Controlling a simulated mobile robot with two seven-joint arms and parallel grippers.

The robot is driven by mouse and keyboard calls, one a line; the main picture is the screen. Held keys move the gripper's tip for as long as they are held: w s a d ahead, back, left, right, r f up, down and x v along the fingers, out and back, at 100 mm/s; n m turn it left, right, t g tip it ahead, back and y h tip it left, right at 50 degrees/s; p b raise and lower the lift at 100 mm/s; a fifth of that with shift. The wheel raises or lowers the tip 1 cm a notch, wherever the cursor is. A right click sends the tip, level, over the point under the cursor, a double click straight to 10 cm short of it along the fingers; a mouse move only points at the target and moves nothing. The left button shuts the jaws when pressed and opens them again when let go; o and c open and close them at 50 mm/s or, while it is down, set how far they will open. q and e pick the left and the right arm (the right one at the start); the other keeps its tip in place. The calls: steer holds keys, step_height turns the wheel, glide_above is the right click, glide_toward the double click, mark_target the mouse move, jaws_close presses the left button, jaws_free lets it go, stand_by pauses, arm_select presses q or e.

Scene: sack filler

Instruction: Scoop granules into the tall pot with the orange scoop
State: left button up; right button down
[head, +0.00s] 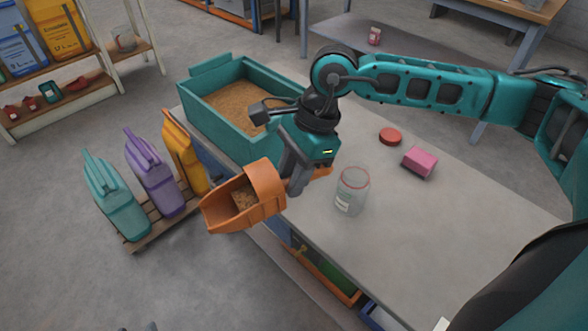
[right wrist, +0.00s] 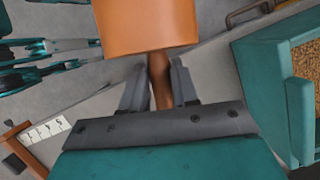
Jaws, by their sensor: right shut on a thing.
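The orange scoop (head: 248,200) is in my right gripper (head: 303,178), which is shut on its handle. The scoop holds some brown granules (head: 245,196) and hangs past the table's left edge. In the right wrist view the scoop (right wrist: 147,25) shows from behind, its handle between the two fingers (right wrist: 160,88). The clear pot (head: 351,192) with a red rim stands upright on the table, right of the gripper and apart from it; it looks empty. A teal bin (head: 222,122) of granules (head: 240,100) stands at the table's far left end. My left gripper is not in view.
A red lid (head: 390,137) and a pink block (head: 420,161) lie on the grey table (head: 440,225), right of the pot. Teal, purple (head: 152,175) and yellow sacks stand on a wooden pallet on the floor at left. The table's near right part is clear.

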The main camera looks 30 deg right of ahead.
steer(key=m, duration=0.1)
steer(key=m+t, duration=0.1)
steer(key=m, duration=0.2)
steer(key=shift+s+a+r+m+t+h+p, duration=0.1)
steer(key=shift+s+r+m+t+h+p, duration=0.2)
steer(key=shift+m+p, duration=0.1)
steer(key=m, duration=0.3)
steer(key=m+t, duration=0.1)
steer(key=shift+s+a+r+h+p, duration=0.1)
steer(key=shift+s+h+p, duration=0.15)
steer(key=shift+h+p, duration=0.15)
steer(key=r+m+h+p, duration=0.1)
steer(key=m, duration=0.7)
steer(key=s+r+m+g+h+p, duration=0.1)
steer(key=m+h+p, duration=0.1)
steer(key=m, duration=0.7)
steer(key=s+a+r+m+g+h+p, duration=0.1)
steer(key=m+h, duration=0.1)
steer(key=m, duration=0.6)
steer(key=shift+s+r+m, duration=0.15)
steer(key=shift+s+m, duration=0.1)
steer(key=shift+m, duration=0.05)
steer(key=shift+r, duration=0.1)
